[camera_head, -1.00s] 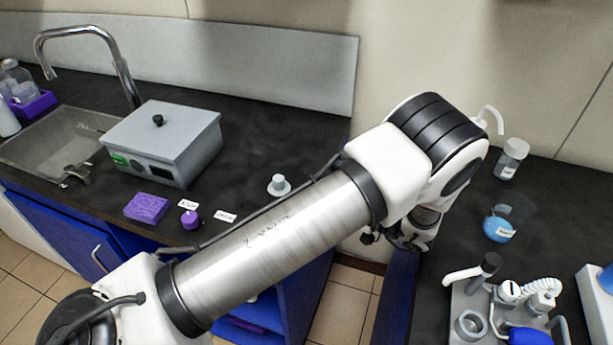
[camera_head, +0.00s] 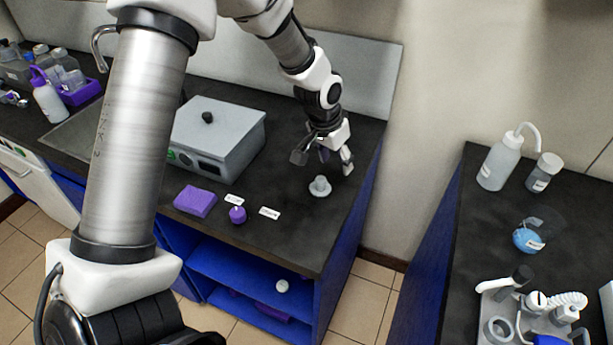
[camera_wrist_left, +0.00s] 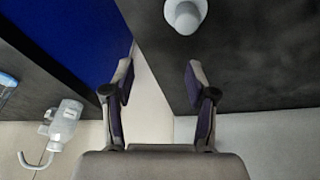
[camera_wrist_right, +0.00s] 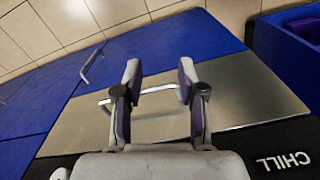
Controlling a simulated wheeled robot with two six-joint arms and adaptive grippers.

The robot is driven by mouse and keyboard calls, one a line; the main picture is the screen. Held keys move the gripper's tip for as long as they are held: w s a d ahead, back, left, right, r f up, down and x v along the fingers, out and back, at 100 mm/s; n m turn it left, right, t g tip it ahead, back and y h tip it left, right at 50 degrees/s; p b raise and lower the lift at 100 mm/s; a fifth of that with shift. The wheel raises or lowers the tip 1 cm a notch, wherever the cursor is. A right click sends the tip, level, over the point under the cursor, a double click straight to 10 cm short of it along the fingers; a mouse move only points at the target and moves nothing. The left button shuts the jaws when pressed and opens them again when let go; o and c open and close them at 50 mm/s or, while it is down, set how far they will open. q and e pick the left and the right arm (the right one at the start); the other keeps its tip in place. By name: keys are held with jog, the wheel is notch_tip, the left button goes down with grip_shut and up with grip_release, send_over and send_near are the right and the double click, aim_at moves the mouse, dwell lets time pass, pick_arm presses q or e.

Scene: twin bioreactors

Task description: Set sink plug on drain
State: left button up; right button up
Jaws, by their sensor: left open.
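The sink plug (camera_head: 319,187), a small pale grey piece with a round flange and a knob on top, stands upright on the black counter near its right end. It also shows at the top of the left wrist view (camera_wrist_left: 184,14). My left gripper (camera_head: 322,161) is open and empty, above and just behind the plug, apart from it. The sink (camera_head: 85,128) is at the left, mostly hidden behind my left arm; its drain is not visible. My right gripper (camera_wrist_right: 160,77) shows only in its wrist view, open and empty, before a steel panel with a bar handle.
A grey lidded box (camera_head: 218,140) stands between sink and plug. A purple sponge (camera_head: 196,201), a purple knob-like piece (camera_head: 238,214) and small labels lie along the front edge. A floor gap separates this counter from the right bench (camera_head: 470,205), which holds bottles and a flask.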

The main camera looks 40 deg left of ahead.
aim_at(321, 179)
pick_arm(q)
jog(key=s+a+m+g, duration=0.1)
jog(key=s+a, duration=0.2)
jog(key=s, duration=0.1)
jog(key=f, duration=0.2)
jog(key=w+f+p, duration=0.1)
jog(key=f, duration=0.1)
jog(key=w+f, duration=0.1)
jog(key=f, duration=0.2)
jog(key=shift+w+d+f, duration=0.1)
jog(key=shift+w+d, duration=0.05)
jog(key=shift+w, duration=0.1)
grip_shut()
